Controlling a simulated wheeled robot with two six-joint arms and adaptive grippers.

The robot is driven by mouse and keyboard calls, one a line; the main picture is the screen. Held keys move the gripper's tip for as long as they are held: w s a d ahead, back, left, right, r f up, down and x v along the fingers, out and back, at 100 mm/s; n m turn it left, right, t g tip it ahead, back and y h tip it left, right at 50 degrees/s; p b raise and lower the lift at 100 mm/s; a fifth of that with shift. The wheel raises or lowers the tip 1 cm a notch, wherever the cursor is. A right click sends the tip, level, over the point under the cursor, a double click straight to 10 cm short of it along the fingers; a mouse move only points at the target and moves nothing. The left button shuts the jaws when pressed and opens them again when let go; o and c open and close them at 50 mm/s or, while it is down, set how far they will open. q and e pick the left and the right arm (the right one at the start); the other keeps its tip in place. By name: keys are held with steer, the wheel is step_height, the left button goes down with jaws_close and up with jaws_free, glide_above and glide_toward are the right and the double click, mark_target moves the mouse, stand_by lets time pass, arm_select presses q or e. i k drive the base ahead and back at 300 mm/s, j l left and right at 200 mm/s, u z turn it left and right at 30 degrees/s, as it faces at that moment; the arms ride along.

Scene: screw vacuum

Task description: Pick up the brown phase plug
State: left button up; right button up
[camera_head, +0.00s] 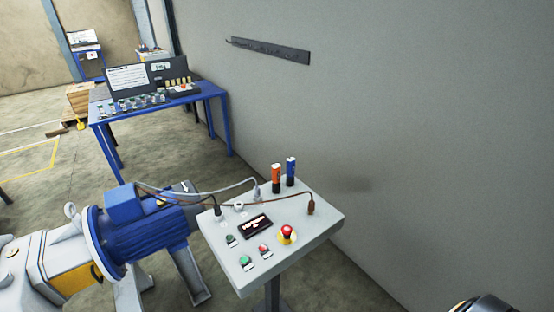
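The brown phase plug (311,206) stands upright at the right side of the light grey control panel (277,274). A thin brown cable runs from it to the left toward the blue motor (148,228). A grey plug (257,193) and a black plug (218,210) are on the same panel, each with its own cable. An orange cylinder (276,177) and a blue cylinder (291,171) stand upright near the panel's back edge. Neither of my grippers shows. Only a dark rounded part, perhaps of my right arm, enters at the lower right edge.
The panel carries a red emergency button (287,232), small green and red buttons and a dark display (255,226). A grey wall (400,130) rises close behind it. A blue table (215,92) with equipment stands at the back left. The floor between is open.

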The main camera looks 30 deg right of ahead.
mark_target(310, 209)
steer(key=z, duration=1.15)
